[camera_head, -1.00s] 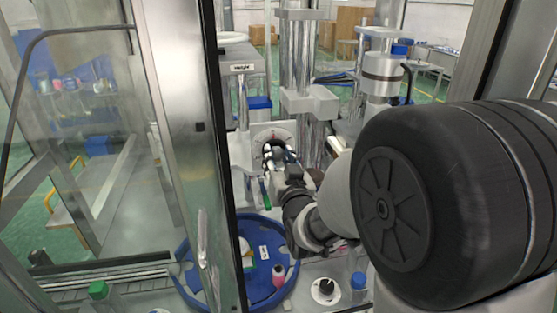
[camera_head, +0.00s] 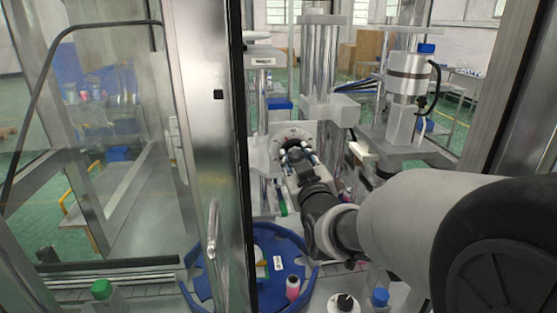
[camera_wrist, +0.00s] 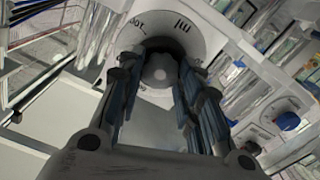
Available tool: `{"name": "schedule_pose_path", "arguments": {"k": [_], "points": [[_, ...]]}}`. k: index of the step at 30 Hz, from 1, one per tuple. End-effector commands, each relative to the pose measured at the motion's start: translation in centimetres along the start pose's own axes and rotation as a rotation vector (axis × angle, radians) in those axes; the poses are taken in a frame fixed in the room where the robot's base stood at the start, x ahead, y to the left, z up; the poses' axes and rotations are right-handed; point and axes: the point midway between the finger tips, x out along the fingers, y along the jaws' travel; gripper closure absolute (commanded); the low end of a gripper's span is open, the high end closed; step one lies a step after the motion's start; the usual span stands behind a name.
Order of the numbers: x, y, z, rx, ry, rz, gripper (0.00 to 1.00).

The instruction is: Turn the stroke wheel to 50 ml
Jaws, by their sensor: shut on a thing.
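The stroke wheel shows in the wrist view as a pale round dial with dark marks (camera_wrist: 185,32) around a grey central knob (camera_wrist: 160,69). One mark looks like the end of "100"; the setting cannot be read. My gripper (camera_wrist: 160,85) has one finger on each side of the knob and is shut on it. In the head view the dial (camera_head: 291,132) sits low on the machine behind my gripper (camera_head: 297,155), which reaches it from the front right. My fingers hide part of the dial there.
A blue round tray (camera_head: 290,240) holding a pink-bodied bottle (camera_head: 293,287) lies below my arm. A glass door with a metal frame (camera_head: 212,150) stands at the left. Metal columns (camera_head: 318,60) rise behind the dial. A black knob (camera_head: 345,301) and blue cap (camera_head: 380,297) are at the lower right.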

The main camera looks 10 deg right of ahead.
Motion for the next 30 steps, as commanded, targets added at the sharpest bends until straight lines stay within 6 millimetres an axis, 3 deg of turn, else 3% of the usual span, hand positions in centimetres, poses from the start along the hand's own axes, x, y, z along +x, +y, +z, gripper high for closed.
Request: {"name": "schedule_pose_path", "arguments": {"k": [11,12,21,30], "points": [[0.02,0.04,-0.11,-0.006,0.001,0.0,0.91],[0.02,0.04,-0.11,-0.006,0.001,0.001,0.67],[0.01,0.02,-0.05,-0.006,0.001,0.0,0.47],[-0.06,0.01,-0.02,-0.006,0.0,0.0,0.47]]}}
